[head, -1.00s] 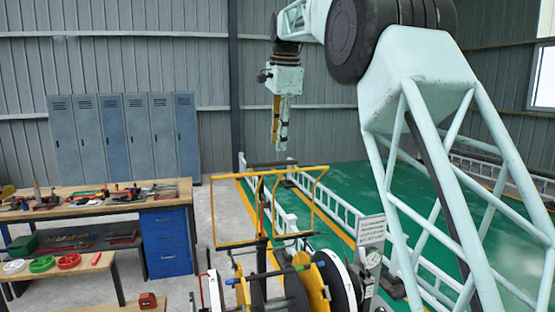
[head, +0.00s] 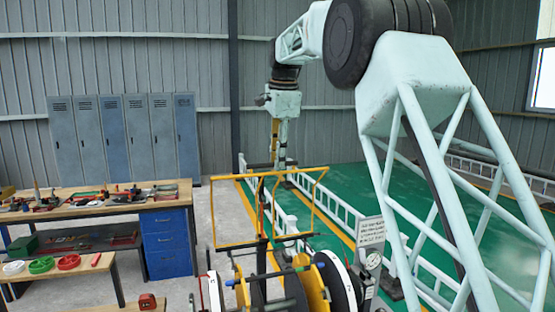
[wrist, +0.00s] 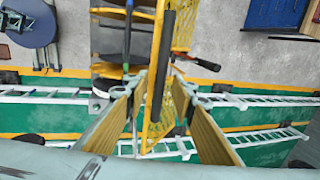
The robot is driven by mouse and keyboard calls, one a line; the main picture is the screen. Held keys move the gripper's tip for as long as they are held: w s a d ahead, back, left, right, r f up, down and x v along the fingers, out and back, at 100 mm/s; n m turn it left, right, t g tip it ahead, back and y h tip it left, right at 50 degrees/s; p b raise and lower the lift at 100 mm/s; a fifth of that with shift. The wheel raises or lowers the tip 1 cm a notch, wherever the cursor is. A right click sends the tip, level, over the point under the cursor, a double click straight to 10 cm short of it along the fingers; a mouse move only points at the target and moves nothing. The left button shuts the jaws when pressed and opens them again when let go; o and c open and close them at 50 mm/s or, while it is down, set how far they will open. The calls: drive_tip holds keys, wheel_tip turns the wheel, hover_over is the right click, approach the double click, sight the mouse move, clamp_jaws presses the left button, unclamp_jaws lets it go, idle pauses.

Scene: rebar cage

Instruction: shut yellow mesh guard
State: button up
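The yellow mesh guard (head: 250,174) stands upright as a framed panel above the reel machine in the head view. In the wrist view the guard (wrist: 182,30) is seen nearly edge-on from above, with a dark bar along it. My gripper (head: 279,160) points down at the guard's top edge, towards its right part, in the head view. In the wrist view the two fingers of my gripper (wrist: 160,87) are wide apart, with the guard's edge showing between them. I cannot tell whether either finger touches it.
Reels with yellow and black discs (head: 318,285) sit below the guard. A white sign (head: 370,232) and a gauge stand to their right. White ladder-like rails (head: 340,215) lie on the green floor behind. A workbench with tools (head: 100,200) and a blue drawer cabinet (head: 166,245) are at left.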

clamp_jaws()
drive_tip(key=shift+s+f+b, duration=0.2)
drive_tip(key=shift+s+b, duration=0.1)
drive_tip(key=shift+b, duration=0.4)
